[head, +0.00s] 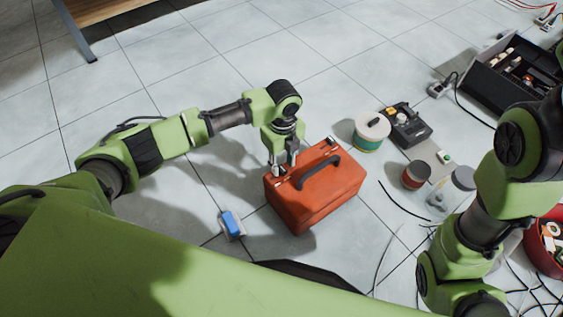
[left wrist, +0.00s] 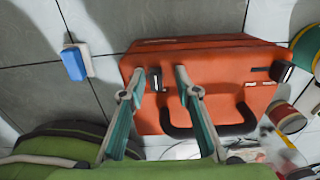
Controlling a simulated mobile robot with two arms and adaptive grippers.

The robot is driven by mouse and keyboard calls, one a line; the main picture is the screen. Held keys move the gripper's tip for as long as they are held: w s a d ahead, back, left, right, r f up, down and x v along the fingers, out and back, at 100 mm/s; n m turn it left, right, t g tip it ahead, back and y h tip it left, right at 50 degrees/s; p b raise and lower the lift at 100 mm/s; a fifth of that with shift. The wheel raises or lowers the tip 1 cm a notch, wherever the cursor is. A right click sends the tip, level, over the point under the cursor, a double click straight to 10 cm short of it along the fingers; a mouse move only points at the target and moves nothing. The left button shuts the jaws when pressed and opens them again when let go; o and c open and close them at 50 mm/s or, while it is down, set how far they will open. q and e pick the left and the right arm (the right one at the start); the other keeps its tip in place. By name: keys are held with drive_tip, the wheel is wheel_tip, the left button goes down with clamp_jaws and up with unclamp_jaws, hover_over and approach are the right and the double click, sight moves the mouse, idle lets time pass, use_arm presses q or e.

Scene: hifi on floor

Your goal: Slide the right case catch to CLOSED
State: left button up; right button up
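The orange-red case (head: 325,190) stands on the tiled floor with a black handle (head: 319,170) on top. One dark catch (head: 331,141) is at its far right end in the head view; it also shows in the left wrist view (left wrist: 282,71). The other catch (left wrist: 154,80) is at the end under my left gripper. My left gripper (head: 282,168) points down at that end, fingers apart. In the left wrist view its fingertips (left wrist: 159,72) are on either side of this catch, with a gap to the right finger. My right gripper is out of view.
A blue-and-white block (head: 231,224) lies left of the case. A green-and-white spool (head: 371,131), a dark device (head: 408,125) and a red-brown can (head: 415,174) stand to the right. Loose cables lie at lower right.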

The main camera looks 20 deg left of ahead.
sight(283, 166)
use_arm(q)
drive_tip(key=shift+r, duration=0.2)
wheel_tip(283, 166, up, 12)
drive_tip(key=shift+f, duration=0.15)
idle(0.4)
idle(0.3)
